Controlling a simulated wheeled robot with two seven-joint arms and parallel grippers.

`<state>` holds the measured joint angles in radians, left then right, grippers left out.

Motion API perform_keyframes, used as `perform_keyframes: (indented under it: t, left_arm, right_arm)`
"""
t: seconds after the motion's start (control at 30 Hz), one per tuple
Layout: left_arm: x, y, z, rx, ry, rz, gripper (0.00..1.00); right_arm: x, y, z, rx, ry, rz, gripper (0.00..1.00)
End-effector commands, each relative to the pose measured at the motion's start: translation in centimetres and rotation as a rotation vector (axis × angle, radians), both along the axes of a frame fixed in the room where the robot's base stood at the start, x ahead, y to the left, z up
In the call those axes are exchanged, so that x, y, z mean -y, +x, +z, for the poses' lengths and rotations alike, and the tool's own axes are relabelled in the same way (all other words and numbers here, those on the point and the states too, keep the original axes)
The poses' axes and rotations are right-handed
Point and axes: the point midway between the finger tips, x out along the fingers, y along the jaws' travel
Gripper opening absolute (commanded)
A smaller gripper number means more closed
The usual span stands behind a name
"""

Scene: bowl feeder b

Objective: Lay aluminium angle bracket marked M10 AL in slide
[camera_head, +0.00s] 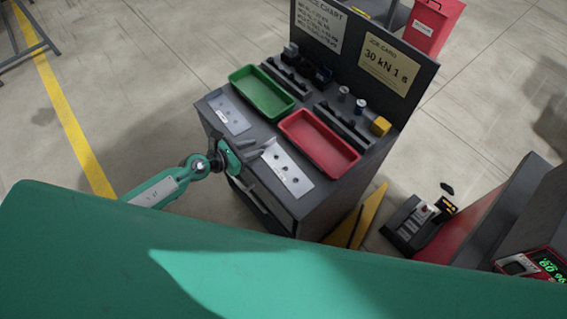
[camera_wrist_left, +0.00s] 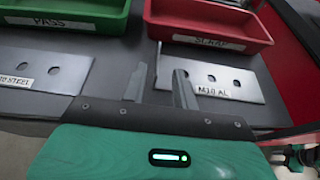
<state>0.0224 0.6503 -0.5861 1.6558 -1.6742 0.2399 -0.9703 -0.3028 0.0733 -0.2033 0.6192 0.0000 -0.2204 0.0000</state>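The aluminium angle bracket marked M10 AL (camera_head: 288,172) lies on the front right of the bench top; its label and holes show in the left wrist view (camera_wrist_left: 222,76). It has an upright flange along its left edge. My left gripper (camera_head: 253,148) is at the bracket's left end. In the left wrist view my left gripper (camera_wrist_left: 160,88) is open, its fingers apart with the flange edge showing between and beyond them. I cannot tell whether a finger touches it. A slide cannot be made out with certainty. My right gripper is not in view.
A second bracket (camera_head: 230,115), marked STEEL, lies at left. Behind are a green PASS tray (camera_head: 238,80) and a red SCRAP tray (camera_head: 337,166). Black rails, small cylinders and a yellow block (camera_head: 381,126) stand farther back before an upright board (camera_head: 345,45).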

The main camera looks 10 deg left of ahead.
Motion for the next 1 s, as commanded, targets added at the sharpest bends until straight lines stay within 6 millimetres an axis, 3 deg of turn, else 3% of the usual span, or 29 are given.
perform_keyframes:
  t: [0.6,0.87,0.9,1.0]
  left_arm:
    - [3.6,4.4,-2.0,-0.001,-0.001,0.001,0.29]
    - [3.8,4.6,-2.1,0.000,0.000,0.000,0.29]
    - [3.8,4.6,-2.1,0.000,0.000,0.000,0.27]
    - [3.7,4.6,-2.1,0.000,0.000,0.000,0.07]
  right_arm:
    - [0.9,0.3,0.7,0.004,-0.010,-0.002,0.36]
    - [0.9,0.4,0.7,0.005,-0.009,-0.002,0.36]
    - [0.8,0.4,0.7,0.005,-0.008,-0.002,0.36]
    - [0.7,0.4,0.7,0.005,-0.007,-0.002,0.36]
